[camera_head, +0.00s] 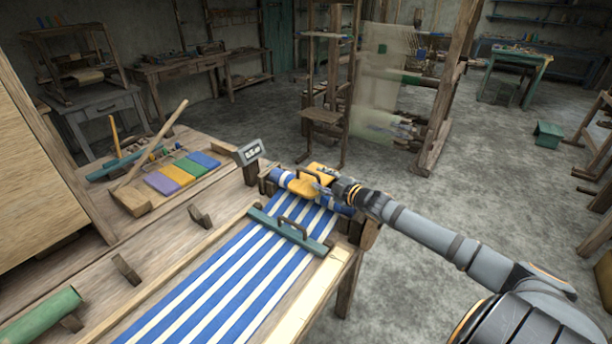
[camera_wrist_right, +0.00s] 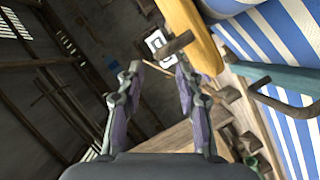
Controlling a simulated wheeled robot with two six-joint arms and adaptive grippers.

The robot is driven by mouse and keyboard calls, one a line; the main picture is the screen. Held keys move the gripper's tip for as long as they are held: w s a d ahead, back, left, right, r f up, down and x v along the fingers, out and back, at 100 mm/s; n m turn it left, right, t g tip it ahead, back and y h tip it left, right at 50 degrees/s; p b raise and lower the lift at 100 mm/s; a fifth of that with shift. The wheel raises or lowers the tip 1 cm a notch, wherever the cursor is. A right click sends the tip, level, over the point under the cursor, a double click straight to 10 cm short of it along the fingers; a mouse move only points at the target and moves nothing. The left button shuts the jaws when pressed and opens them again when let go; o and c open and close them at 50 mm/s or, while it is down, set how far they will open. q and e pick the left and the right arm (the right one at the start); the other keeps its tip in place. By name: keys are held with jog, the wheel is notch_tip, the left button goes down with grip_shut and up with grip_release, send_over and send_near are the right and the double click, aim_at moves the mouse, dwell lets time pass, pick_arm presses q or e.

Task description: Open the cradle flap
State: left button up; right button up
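The yellow flap (camera_head: 302,188) with a small dark handle lies over the striped cloth roll at the far end of the loom. In the right wrist view the flap (camera_wrist_right: 200,38) fills the upper middle, and its brown handle (camera_wrist_right: 174,45) sticks out toward the fingertips. My right gripper (camera_head: 334,187) is right beside the flap in the head view. In the right wrist view the gripper (camera_wrist_right: 158,76) has its two fingers apart, with nothing held between them. The handle appears just beyond the fingertips; contact cannot be told. My left gripper is not in view.
Blue-and-white striped cloth (camera_head: 225,285) runs along the loom. A teal bar (camera_head: 290,232) with a dark handle crosses it near the flap. A small display box (camera_head: 249,152) stands left of the roll. Colored blocks (camera_head: 163,184) and wooden tools lie farther left.

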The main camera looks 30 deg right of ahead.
aim_at(312, 174)
jog(key=b, duration=0.1)
jog(key=w+b, duration=0.1)
jog(key=b, duration=0.1)
jog(key=shift+w+f, duration=0.3)
jog(key=shift+f, duration=0.1)
jog(key=x, duration=0.2)
jog(key=b+x, duration=0.1)
jog(key=shift+w+r, duration=0.15)
jog(key=shift+w, duration=0.3)
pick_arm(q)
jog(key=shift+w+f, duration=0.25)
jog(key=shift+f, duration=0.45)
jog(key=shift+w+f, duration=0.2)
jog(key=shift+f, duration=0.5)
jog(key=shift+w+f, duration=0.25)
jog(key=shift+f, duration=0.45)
pick_arm(e)
jog(key=shift+w+a, duration=0.15)
jog(key=shift+w, duration=0.6)
jog(key=shift+c, duration=0.4)
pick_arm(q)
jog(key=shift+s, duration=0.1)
pick_arm(e)
grip_shut()
